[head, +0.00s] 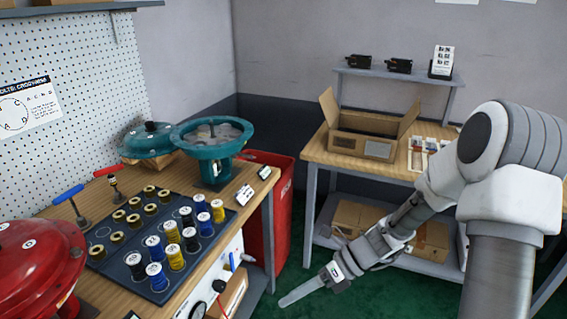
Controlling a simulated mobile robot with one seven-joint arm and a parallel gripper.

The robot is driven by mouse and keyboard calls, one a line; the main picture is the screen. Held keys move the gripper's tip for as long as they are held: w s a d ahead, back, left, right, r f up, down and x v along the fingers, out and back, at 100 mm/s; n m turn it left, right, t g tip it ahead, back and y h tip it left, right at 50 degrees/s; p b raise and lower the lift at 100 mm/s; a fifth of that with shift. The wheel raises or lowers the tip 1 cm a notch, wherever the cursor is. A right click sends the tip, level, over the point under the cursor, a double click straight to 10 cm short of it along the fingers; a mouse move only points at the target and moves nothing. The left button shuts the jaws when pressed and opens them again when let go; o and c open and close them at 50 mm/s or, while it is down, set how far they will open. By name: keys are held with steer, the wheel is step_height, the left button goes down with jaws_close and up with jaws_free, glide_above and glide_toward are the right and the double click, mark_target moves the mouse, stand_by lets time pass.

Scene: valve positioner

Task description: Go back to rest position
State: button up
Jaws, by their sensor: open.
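My arm comes in from the right side of the head view and reaches down and to the left. My gripper (292,297) is at its end, low in the middle of the picture, in front of the green floor. Its pale finger points left and slightly down, and the two fingers overlap from this angle. It is open and holds nothing that I can see. It is apart from the left bench (258,200) and from the right bench (312,152).
The left bench bears a dark tray (103,262) with several spools and fittings, a teal valve body (213,150) and a red housing (40,262). A red bin (284,205) stands behind it. An open cardboard box (362,142) stands on the right bench. Green floor (400,300) lies between.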

steer(key=s+d+r+n+t+h+p, duration=0.1)
steer(key=s+d+r+n+t+h, duration=0.1)
steer(key=r+n, duration=0.6)
steer(key=s+d+r+n+t+h+p, duration=0.2)
steer(key=s+d+r+n+t+h, duration=0.1)
steer(key=s+d+r+n+h, duration=0.2)
steer(key=s+d+r+n+t+h+p, duration=0.2)
steer(key=s+r+n, duration=0.4)
steer(key=r+n, duration=0.7)
step_height(320, 180, up, 3)
steer(key=shift+s+d+f+h, duration=0.1)
steer(key=shift+s+d+h, duration=0.2)
steer(key=shift+d+h, duration=0.65)
steer(key=shift+d+f, duration=0.1)
steer(key=shift+d, duration=0.05)
